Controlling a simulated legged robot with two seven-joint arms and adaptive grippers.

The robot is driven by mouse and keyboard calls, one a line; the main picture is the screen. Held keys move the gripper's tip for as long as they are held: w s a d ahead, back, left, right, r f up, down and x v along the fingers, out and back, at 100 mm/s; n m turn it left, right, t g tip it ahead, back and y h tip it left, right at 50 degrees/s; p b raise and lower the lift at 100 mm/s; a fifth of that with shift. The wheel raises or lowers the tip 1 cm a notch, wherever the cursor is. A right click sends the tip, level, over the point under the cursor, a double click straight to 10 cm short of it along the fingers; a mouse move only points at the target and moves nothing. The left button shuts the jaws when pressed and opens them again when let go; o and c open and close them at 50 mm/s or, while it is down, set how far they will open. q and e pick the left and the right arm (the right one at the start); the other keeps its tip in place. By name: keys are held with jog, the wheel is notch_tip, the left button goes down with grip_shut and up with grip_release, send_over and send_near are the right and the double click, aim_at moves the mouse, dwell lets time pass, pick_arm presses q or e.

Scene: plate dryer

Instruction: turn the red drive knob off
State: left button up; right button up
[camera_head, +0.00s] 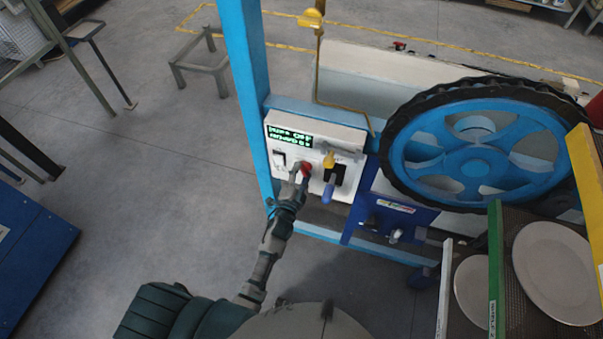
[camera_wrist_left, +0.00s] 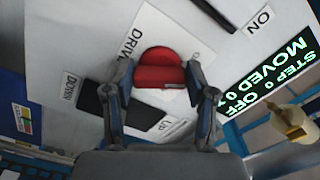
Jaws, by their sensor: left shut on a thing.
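The red drive knob (camera_head: 306,168) sits on a white control panel (camera_head: 284,122) in the head view. In the left wrist view the same red knob (camera_wrist_left: 160,68) is near the middle, beside a label reading DRIVE. My left gripper (camera_head: 299,172) reaches the panel from below. In the left wrist view its two fingers (camera_wrist_left: 161,88) stand on either side of the knob, shut on it. The fingers hide part of the knob in the head view. My right gripper is not seen.
A yellow handle (camera_head: 329,160) and a blue handle (camera_head: 328,190) stick out right of the knob. A blue wheel (camera_head: 420,150) stands further right.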

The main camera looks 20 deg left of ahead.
pick_arm(q)
jog(key=shift+s+f+n, duration=0.1)
jog(key=shift+f+n, duration=0.15)
jog(key=shift+n, duration=0.4)
jog(key=shift+f+n, duration=0.2)
jog(key=shift+n, duration=0.45)
jog(key=shift+f, duration=0.15)
jog(key=o, duration=1)
jog(key=shift+c, duration=0.2)
jog(key=shift+o, duration=1)
jog(key=shift+r, duration=0.2)
jog(key=s, duration=1.2)
jog(key=shift+a, duration=0.2)
